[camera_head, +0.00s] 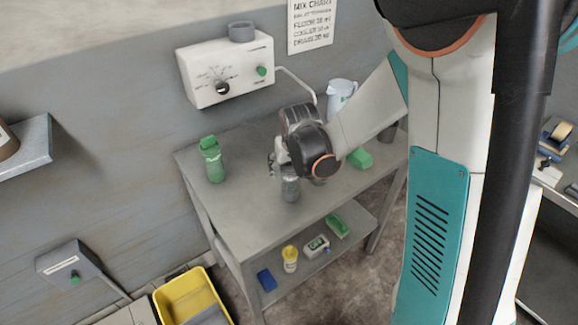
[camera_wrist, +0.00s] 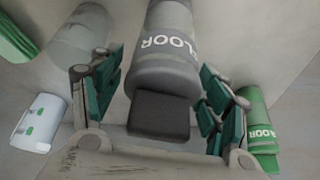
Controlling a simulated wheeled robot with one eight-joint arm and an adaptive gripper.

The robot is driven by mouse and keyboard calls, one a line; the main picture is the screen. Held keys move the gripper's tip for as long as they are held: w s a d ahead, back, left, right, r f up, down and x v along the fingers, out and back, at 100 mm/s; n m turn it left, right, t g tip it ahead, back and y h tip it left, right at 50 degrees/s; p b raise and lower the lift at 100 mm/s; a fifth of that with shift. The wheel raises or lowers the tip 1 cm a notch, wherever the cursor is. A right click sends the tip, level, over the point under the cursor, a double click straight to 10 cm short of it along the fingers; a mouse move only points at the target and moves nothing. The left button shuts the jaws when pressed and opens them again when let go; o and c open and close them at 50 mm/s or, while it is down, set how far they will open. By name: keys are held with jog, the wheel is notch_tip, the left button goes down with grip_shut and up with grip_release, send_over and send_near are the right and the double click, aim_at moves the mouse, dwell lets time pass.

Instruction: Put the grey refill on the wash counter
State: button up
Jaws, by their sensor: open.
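A grey refill bottle with a dark cap and a "FLOOR" label (camera_wrist: 165,45) lies between the spread fingers in the wrist view. It also shows in the head view (camera_head: 290,189), standing on the grey table (camera_head: 240,205) below my gripper. My gripper (camera_wrist: 160,105) is open, with a finger pair on each side of the cap and gaps visible between. In the head view, my gripper (camera_head: 281,160) is partly hidden by my wrist. A green bottle, also labelled "FLOOR" (camera_head: 212,162), stands to the left; it shows in the wrist view (camera_wrist: 258,120). Which surface is the wash counter is unclear.
A white jug (camera_head: 340,95) and a green block (camera_head: 360,158) are on the table to the right. A wall dispenser (camera_head: 225,70) hangs behind. The lower shelf (camera_head: 290,285) holds several small items. A yellow bucket (camera_head: 185,300) stands at lower left. The table's front left is clear.

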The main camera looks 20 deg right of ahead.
jog(key=p+v, duration=0.3)
jog(key=v, duration=1)
jog(key=s+r+t, duration=0.1)
jog(key=s+r, duration=0.1)
jog(key=s, duration=0.4)
jog(key=s+r, duration=0.3)
jog(key=s, duration=0.3)
jog(key=s+r+n+t, duration=0.1)
jog(key=s+r, duration=0.2)
jog(key=s, duration=0.3)
jog(key=shift+s+d+r+t, duration=0.15)
jog(key=shift+s+d+t, duration=0.15)
jog(key=shift+s, duration=0.1)
